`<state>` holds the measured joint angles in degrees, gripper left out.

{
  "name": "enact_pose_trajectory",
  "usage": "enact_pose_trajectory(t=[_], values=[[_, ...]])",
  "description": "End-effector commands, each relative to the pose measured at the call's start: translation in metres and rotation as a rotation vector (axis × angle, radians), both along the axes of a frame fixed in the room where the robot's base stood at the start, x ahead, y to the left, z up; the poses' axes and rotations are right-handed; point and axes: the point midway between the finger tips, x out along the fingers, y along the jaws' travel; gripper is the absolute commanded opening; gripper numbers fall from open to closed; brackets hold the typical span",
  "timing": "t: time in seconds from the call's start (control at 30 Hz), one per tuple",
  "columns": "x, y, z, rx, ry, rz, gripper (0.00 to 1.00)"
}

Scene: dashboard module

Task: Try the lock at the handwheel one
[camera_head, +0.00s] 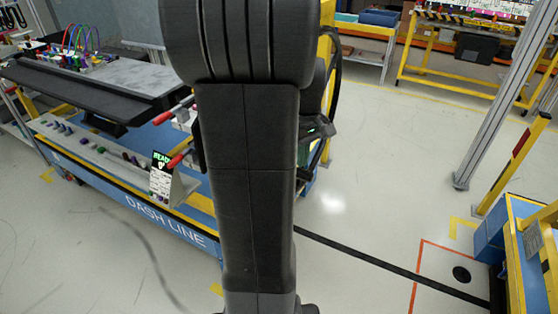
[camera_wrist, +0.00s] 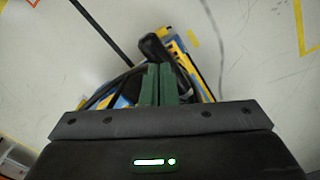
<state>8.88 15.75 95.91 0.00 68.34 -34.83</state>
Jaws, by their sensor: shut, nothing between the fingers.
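My gripper (camera_wrist: 159,68) shows in the wrist view as two green fingers side by side, shut and empty. Beyond the fingertips are a black block-like part (camera_wrist: 154,47) and yellow and blue structure, partly covered by the fingers. Dark curved shapes lie left of the fingers; I cannot tell whether they belong to a handwheel. In the head view my arm covers the middle, and I cannot make out a handwheel or its lock. Two red handles (camera_head: 177,160) stick out left of my arm at the DASH LINE station (camera_head: 152,219).
A dark dashboard (camera_head: 95,92) lies on the station. A grey post (camera_head: 495,95) and a blue and yellow unit (camera_head: 512,245) stand at right. The floor (camera_head: 385,165) between is clear.

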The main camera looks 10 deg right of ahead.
Motion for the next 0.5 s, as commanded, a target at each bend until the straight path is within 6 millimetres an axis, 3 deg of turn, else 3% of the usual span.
enact_pose_trajectory(t=[0.5], values=[[-0.0001,0.0000,-0.0065,0.000,0.000,0.000,0.00]])
